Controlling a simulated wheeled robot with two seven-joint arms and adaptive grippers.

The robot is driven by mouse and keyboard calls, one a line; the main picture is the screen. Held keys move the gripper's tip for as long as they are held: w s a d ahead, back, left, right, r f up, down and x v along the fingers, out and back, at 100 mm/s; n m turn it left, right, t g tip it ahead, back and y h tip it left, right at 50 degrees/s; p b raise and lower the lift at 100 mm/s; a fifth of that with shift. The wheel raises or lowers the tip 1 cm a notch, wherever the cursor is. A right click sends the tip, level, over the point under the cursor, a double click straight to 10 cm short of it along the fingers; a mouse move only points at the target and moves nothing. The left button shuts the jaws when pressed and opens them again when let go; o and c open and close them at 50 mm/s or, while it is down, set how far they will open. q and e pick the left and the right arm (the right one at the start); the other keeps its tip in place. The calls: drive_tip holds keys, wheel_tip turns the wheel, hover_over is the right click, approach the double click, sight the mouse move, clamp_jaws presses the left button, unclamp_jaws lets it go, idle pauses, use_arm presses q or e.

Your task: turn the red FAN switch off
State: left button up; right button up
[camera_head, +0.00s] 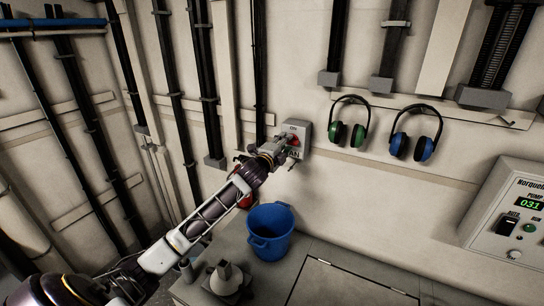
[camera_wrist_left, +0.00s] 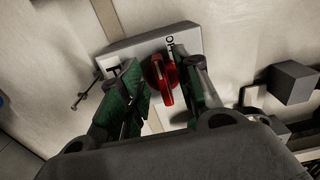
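The red FAN switch is a red rotary knob (camera_wrist_left: 161,76) on a grey box (camera_head: 299,126) on the wall. My left gripper (camera_head: 286,151) is at the front of the box. In the left wrist view its two green-padded fingers (camera_wrist_left: 164,92) stand open on either side of the knob, with gaps to it. I cannot tell whether the fingertips reach past the knob's front. My right gripper is not in view.
Green (camera_head: 348,128) and blue ear defenders (camera_head: 415,135) hang right of the box. A blue bucket (camera_head: 269,232) stands below. A grey control panel (camera_head: 508,215) is at the far right. Dark pipes (camera_head: 205,80) run down the wall at left.

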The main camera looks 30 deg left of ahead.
use_arm(q)
drive_tip(key=s, duration=1)
drive_tip(key=shift+s+d, duration=0.35)
drive_tip(key=shift+s, duration=0.05)
idle(0.3)
drive_tip(key=shift+s+f, duration=0.1)
idle(0.6)
